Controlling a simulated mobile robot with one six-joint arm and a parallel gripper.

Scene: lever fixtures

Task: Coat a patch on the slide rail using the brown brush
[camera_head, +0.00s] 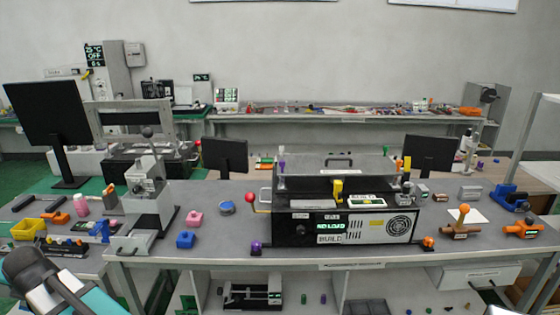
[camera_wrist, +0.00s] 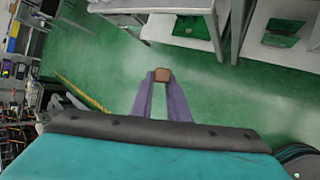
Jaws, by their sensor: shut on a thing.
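My gripper (camera_wrist: 162,80) shows in the wrist view, its two purple fingers shut on a small brown block-like piece at their tips. This piece looks like the end of the brown brush (camera_wrist: 163,74); the rest of it and any bristles cannot be made out. It is over green floor, away from the worktable. In the head view only part of my arm shows at the lower left; the gripper is out of that picture. I cannot tell for certain which part on the worktable is the slide rail.
The grey worktable (camera_head: 230,248) carries a central black-and-white machine (camera_head: 345,228), a grey lever fixture (camera_head: 148,190) on the left, and blue, pink and orange parts. An orange-knobbed wooden piece (camera_head: 461,230) stands at right. The wrist view shows table legs at upper right.

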